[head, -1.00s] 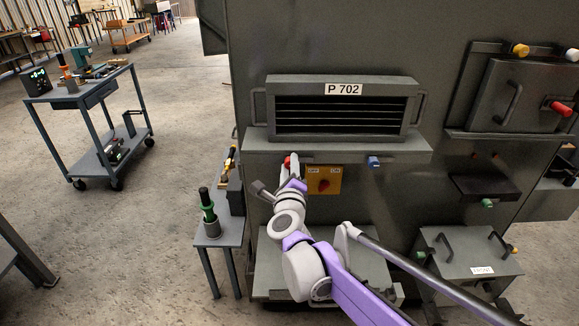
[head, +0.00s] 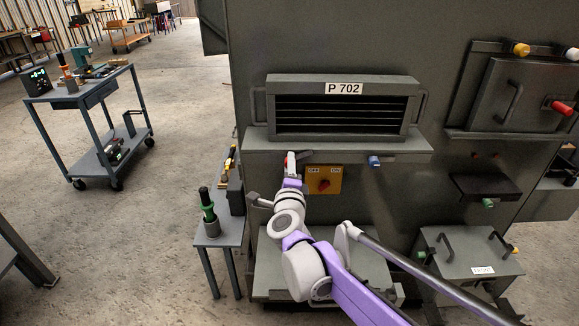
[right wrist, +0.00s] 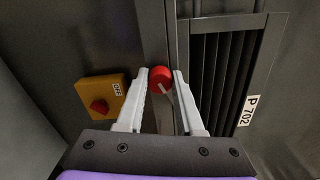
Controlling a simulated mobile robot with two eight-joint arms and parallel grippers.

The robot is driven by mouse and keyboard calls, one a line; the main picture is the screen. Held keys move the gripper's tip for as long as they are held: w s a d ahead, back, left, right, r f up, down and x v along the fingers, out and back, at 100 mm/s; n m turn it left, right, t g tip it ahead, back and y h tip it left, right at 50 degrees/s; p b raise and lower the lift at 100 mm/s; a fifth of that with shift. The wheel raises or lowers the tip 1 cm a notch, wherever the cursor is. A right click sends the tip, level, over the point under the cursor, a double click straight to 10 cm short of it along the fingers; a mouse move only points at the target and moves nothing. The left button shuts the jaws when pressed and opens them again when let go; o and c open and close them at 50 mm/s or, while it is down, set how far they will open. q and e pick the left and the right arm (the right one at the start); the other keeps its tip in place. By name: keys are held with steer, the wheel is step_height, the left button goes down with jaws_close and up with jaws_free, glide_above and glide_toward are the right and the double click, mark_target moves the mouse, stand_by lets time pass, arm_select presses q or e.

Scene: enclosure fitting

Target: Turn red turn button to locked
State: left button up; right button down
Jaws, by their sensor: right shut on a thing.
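The red turn button (head: 287,161) sits on the front of the grey ledge below the P 702 louvred panel (head: 341,108), at the ledge's left part. In the right wrist view its round red head (right wrist: 160,77) is between my two pale finger tips, with a light grey lever-like piece beside it. My right gripper (head: 292,161) reaches up from below and is shut on this button; the fingers partly cover it in the head view. Whether it stands at locked cannot be read. My left gripper is not in view.
A yellow OFF/ON switch box (head: 323,181) with a red knob is close to the right of my wrist. A blue button (head: 374,161) sits farther right on the ledge. A small side table (head: 222,232) with a green-ringed tool stands left.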

steer(key=n+b, duration=0.1)
steer(key=n, duration=1.2)
steer(key=shift+f, duration=0.1)
stand_by(0.3)
steer(key=c, duration=0.5)
jaws_free()
steer(key=shift+c, duration=0.2)
steer(key=shift+s, duration=0.15)
steer(key=s, duration=1)
steer(key=shift+s, duration=0.3)
